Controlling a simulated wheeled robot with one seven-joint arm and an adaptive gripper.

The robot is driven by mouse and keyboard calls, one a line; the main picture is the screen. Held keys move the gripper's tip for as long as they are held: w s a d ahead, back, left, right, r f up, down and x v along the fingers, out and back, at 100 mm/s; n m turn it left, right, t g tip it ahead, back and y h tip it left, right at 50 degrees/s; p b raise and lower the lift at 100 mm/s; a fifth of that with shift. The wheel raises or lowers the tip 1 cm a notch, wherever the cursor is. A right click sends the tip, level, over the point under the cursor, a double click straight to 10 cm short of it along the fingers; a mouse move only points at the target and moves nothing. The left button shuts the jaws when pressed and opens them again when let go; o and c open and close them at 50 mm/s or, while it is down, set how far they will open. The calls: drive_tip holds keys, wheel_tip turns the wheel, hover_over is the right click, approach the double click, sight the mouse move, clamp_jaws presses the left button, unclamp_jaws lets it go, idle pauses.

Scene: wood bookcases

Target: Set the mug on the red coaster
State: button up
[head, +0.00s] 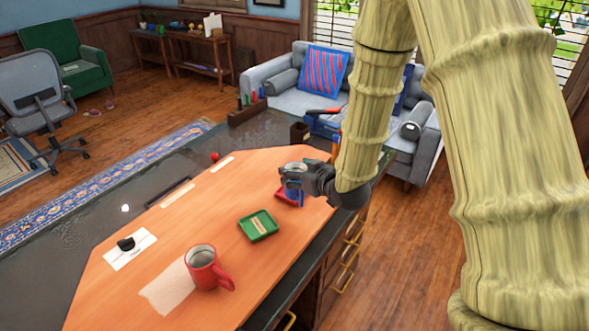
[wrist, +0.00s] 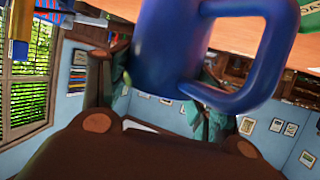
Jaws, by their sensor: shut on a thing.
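A blue mug (head: 293,189) is between the fingers of my gripper (head: 293,173), at the far right end of the orange desk mat. My gripper is shut on the mug. The wrist view shows the blue mug (wrist: 165,45) close up, with its handle on the right, between the two fingers of my gripper (wrist: 160,88). The red coaster (head: 281,194) shows beside and below the mug, partly hidden by it. I cannot tell whether the mug's base touches the coaster. A red mug (head: 203,266) stands on the mat at the front.
A green coaster (head: 258,225) lies on the mat between the red mug and my gripper. A paper sheet (head: 168,289), a white card with a black object (head: 126,243) and a red ball (head: 214,156) are further left. A dark pen cup (head: 299,132) stands behind.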

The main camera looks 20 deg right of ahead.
sight(296, 166)
drive_tip(key=w, duration=0.2)
drive_tip(key=w+p, duration=0.1)
drive_tip(key=w, duration=0.1)
drive_tip(key=shift+d, duration=0.25)
drive_tip(key=shift+w+f, duration=0.2)
drive_tip(key=shift+w, duration=0.25)
drive_tip(key=shift+s+f+p, duration=0.15)
drive_tip(key=shift+f+p, duration=0.2)
drive_tip(key=shift+f, duration=0.05)
drive_tip(key=shift+f+p, duration=0.4)
drive_tip(key=shift+f, duration=0.85)
drive_tip(key=shift+f, duration=0.2)
drive_tip(key=o, duration=1.2)
drive_tip(key=shift+r, duration=0.1)
drive_tip(key=shift+d+r, duration=0.1)
drive_tip(key=b+v, duration=0.2)
drive_tip(key=v, duration=1)
drive_tip(key=shift+b, duration=0.4)
